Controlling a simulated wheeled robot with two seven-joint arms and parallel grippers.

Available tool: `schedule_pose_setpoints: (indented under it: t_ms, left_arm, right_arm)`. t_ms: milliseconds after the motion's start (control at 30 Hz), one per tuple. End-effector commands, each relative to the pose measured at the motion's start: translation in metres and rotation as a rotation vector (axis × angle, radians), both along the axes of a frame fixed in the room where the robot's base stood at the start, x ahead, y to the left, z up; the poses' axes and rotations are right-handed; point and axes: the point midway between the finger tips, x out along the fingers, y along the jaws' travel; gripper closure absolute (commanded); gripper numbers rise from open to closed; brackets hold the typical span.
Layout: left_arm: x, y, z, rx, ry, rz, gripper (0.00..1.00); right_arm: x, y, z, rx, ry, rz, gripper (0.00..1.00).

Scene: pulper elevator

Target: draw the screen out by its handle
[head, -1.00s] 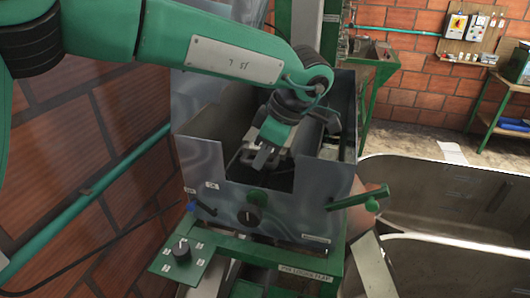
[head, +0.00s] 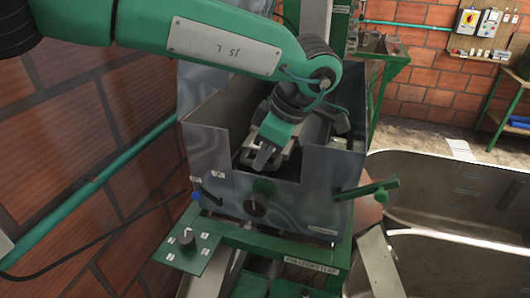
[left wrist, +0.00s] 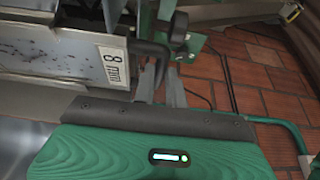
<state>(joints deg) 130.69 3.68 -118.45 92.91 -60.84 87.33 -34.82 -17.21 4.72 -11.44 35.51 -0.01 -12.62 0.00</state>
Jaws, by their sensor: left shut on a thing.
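My left gripper (left wrist: 160,84) is shut on this handle. In the head view my left gripper (head: 258,160) reaches down into the open grey metal housing (head: 212,152), just behind the notch in its front wall. The arm and gripper hide most of the screen there. My right gripper is not in view.
The housing's front carries a dark knob (head: 256,208) and a green-handled lever (head: 366,190). A small green control panel (head: 187,246) juts out below left. A brick wall (head: 75,130) stands close on the left. A large metal tank (head: 450,215) lies to the right.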

Motion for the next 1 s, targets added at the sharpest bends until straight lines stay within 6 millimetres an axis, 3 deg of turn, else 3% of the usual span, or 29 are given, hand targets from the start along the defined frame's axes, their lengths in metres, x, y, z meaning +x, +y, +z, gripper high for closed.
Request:
schedule_pose_setpoints:
  t_ms: [267,1000]
  left_arm:
    - [-0.002,0.001,-0.001,0.0,0.0,0.0,1.0]
    - [-0.037,0.012,0.0,-0.001,0.0,0.0,1.0]
  right_arm:
    - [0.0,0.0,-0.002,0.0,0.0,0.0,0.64]
    - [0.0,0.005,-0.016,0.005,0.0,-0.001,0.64]
